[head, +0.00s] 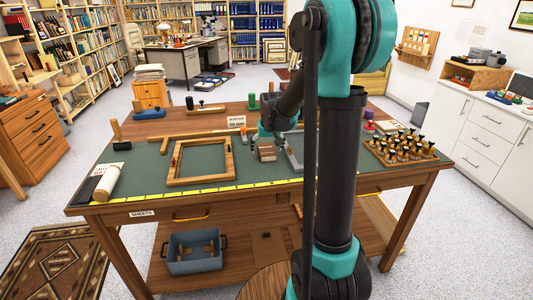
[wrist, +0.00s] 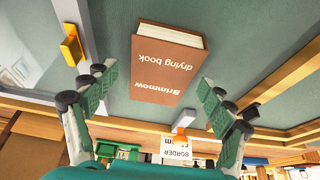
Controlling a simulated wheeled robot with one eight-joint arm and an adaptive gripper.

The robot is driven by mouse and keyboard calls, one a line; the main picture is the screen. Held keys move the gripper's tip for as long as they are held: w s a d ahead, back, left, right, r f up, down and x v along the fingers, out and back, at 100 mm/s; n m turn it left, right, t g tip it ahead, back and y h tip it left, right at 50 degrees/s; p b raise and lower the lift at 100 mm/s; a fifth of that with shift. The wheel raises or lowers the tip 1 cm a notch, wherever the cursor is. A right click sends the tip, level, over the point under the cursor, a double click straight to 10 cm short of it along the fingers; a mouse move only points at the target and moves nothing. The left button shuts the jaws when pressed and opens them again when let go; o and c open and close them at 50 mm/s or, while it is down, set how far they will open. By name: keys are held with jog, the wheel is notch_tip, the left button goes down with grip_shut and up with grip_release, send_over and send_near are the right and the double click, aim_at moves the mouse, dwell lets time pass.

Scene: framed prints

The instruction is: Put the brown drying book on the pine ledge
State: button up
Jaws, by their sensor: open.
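In the head view the book (head: 266,154) is on the green mat (head: 130,165) of the workbench, right of a wooden frame. My gripper (wrist: 157,76) is open, with one finger on each side of the book and visible gaps between. In the head view my gripper (head: 266,137) is close above the book, partly hidden by my arm. I cannot tell for certain which wooden piece is the pine ledge.
The empty wooden frame (head: 201,180) lies left of the book, and a grey-edged tray (head: 293,158) is close on its right. A small sign (head: 236,122) stands behind. A rack of dark-topped tools (head: 404,150) is at the right.

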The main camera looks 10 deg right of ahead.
jog(key=shift+f, duration=0.2)
jog(key=shift+c, duration=0.6)
jog(key=shift+r, duration=0.1)
jog(key=c, duration=1.5)
